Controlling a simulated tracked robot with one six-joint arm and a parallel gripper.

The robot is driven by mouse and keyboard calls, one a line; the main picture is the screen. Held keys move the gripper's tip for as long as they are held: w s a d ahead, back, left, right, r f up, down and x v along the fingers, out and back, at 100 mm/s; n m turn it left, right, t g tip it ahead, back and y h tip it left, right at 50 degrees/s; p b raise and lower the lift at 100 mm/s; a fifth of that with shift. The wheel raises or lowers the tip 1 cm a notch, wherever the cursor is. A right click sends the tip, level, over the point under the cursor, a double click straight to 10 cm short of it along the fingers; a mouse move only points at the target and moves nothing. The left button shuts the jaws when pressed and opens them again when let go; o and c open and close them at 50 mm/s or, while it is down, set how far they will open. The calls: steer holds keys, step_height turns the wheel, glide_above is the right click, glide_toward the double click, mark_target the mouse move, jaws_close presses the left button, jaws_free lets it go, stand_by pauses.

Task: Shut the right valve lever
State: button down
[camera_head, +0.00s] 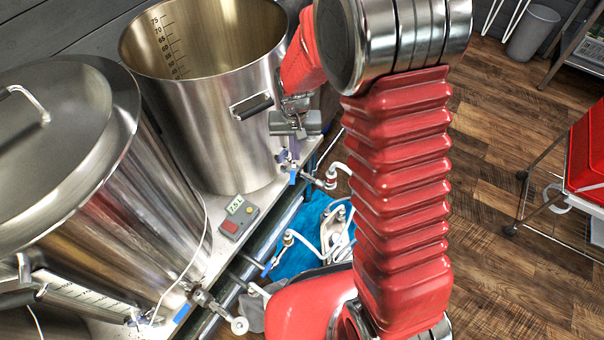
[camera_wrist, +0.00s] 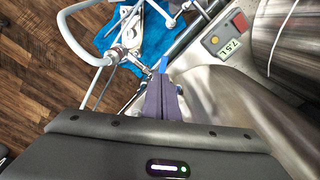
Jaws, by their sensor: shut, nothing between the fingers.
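The right valve, on the open steel kettle (camera_head: 215,110), has a blue lever (camera_head: 293,177) at the kettle's lower right. My gripper (camera_head: 292,152) is shut and empty, its fingers pointing down just above this lever. In the wrist view, the shut fingers (camera_wrist: 163,92) point at the blue lever (camera_wrist: 163,64), whose tip shows just beyond them. I cannot tell whether they touch. The fingers and the gripper body hide part of the valve. Another valve with a blue lever (camera_head: 181,313) sits low on the lidded kettle (camera_head: 75,150) at left.
A small box with a display (camera_head: 238,216) stands on the white bench between the kettles. Hoses and fittings lie over a blue cloth (camera_head: 300,240) below the bench edge. Wooden floor (camera_head: 490,240) is open to the right, with a red container (camera_head: 588,150) on a cart.

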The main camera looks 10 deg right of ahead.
steer(key=s+d+r+t, duration=0.1)
steer(key=s+r, duration=0.2)
steer(key=r, duration=0.3)
steer(key=s+d+r+n+t, duration=0.1)
steer(key=s+r, duration=0.2)
steer(key=r, duration=0.3)
steer(key=s+d+r+t, duration=0.1)
steer(key=s+r, duration=0.1)
steer(key=r, duration=0.4)
steer(key=s+r+t, duration=0.1)
steer(key=s+r, duration=0.3)
steer(key=s, duration=0.3)
steer(key=s+d+r+n+t, duration=0.1)
steer(key=s+r, duration=0.3)
steer(key=s, duration=0.3)
steer(key=shift+s+d, duration=0.15)
steer(key=shift+d, duration=0.05)
steer(key=shift+s, duration=0.1)
